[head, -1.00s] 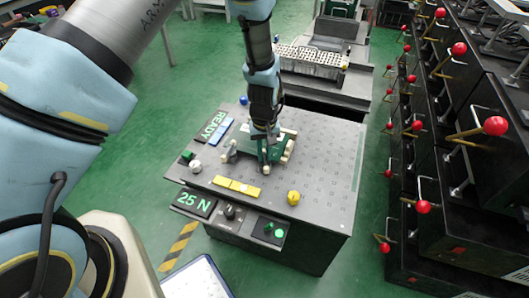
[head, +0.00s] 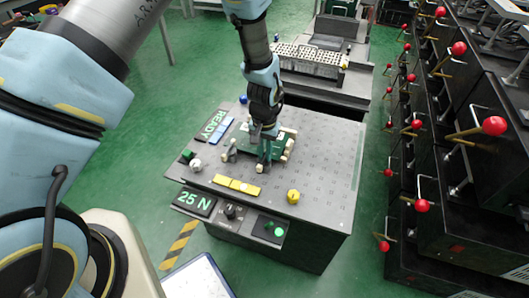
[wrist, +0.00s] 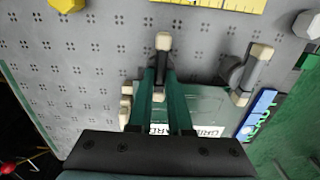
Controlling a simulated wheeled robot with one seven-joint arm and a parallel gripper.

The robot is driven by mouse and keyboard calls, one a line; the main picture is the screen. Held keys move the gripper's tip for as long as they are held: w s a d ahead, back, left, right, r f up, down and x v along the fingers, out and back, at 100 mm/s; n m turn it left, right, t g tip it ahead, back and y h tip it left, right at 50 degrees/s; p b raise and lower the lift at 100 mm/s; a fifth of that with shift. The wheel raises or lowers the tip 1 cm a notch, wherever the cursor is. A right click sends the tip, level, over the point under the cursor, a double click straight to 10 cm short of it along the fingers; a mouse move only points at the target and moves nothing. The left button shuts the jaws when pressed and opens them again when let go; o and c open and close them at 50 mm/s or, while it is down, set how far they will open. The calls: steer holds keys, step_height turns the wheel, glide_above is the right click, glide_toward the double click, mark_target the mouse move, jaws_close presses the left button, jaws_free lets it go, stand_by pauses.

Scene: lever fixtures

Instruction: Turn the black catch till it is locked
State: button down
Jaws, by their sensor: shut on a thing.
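My gripper (wrist: 160,82) points down over the fixture, its two green fingers close on either side of a dark catch (wrist: 161,66) with a beige tip. The tip sticks out beyond the fingers at the top of the wrist view; the rest is partly hidden between them. In the head view my gripper (head: 264,158) is at the front of the green fixture plate (head: 284,141) on the table. A grey lever (wrist: 252,68) with beige ends stands apart, to the right in the wrist view; it is left of my gripper in the head view.
The grey table (head: 325,165) carries a yellow strip (head: 237,187), a yellow knob (head: 293,196), a white knob (head: 196,165) and a blue "READY" strip (head: 221,131). A "25 N" display (head: 194,202) is at the front. Black racks with red-balled levers (head: 494,125) stand right.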

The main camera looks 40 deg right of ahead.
mark_target(264, 156)
steer(key=c, duration=0.8)
jaws_free()
steer(key=shift+c, duration=0.2)
step_height(264, 156, up, 11)
steer(key=shift+f, duration=0.1)
steer(key=w+a+r+n+p, duration=0.2)
steer(key=w+a+r+p, duration=0.1)
steer(key=w+a+r, duration=0.45)
steer(key=w+a+r+n+p, duration=0.3)
steer(key=w+a+r, duration=0.1)
steer(key=a+r, duration=0.5)
steer(key=s+a+r+n+p, duration=0.1)
steer(key=a+r, duration=0.4)
steer(key=a, duration=0.7)
steer(key=s+a+r+n+t+p, duration=0.1)
steer(key=a+r+n+p, duration=0.3)
steer(key=a, duration=0.8)
steer(key=shift+s+r+t, duration=0.3)
steer(key=shift+s+r, duration=0.3)
steer(key=shift+r, duration=0.35)
